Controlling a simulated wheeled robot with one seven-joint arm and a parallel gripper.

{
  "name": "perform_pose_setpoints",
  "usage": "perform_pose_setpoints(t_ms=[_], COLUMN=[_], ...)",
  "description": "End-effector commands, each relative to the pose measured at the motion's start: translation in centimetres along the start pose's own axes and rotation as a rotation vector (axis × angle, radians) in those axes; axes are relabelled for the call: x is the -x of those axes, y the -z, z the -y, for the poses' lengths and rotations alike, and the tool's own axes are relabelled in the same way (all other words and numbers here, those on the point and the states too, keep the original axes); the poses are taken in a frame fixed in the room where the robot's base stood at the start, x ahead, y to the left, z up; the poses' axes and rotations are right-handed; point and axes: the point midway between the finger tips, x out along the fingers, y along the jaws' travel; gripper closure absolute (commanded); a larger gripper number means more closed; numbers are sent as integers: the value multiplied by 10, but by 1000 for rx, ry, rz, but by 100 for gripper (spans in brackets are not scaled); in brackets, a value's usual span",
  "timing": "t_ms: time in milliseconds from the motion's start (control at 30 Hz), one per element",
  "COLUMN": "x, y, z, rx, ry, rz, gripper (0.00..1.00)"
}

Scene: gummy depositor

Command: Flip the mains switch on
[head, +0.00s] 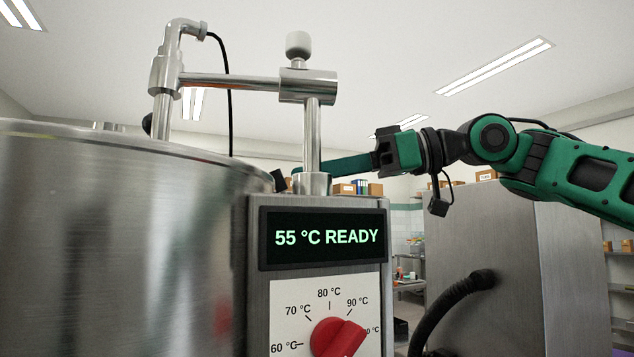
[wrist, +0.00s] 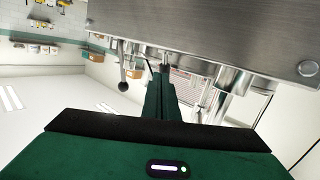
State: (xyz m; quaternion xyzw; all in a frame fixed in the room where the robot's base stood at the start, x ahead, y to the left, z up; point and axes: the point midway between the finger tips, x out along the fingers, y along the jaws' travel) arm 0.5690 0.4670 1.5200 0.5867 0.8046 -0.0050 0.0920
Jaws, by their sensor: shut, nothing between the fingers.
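I cannot pick out the mains switch for certain in either view. The control box (head: 257,300) stands beside the big steel kettle (head: 110,230). Its lit display (head: 327,238) reads "55 °C READY". My gripper (head: 298,172) reaches in from the right with its long green fingers shut and empty. They pass behind the upright steel post on top of the control box, and their tips are partly hidden. A small dark piece (head: 279,181) shows left of the post by the kettle rim; I cannot tell what it is. In the wrist view the shut fingers (wrist: 164,75) point toward a steel surface (wrist: 200,28).
A red dial (head: 336,337) sits below the display. A large steel cabinet (head: 530,260) with a black hose (head: 455,300) stands at right. Shelves with boxes are behind.

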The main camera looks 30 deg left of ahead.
Motion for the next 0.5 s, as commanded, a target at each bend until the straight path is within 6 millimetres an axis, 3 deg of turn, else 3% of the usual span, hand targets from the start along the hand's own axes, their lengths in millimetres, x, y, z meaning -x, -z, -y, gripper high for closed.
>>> perform_pose_setpoints(t_ms=[267, 500], x=[35, 85], y=[9, 20], z=[1, 2], rx=[1, 3], ry=[6, 8], rz=[-2, -3], gripper=[100, 100])
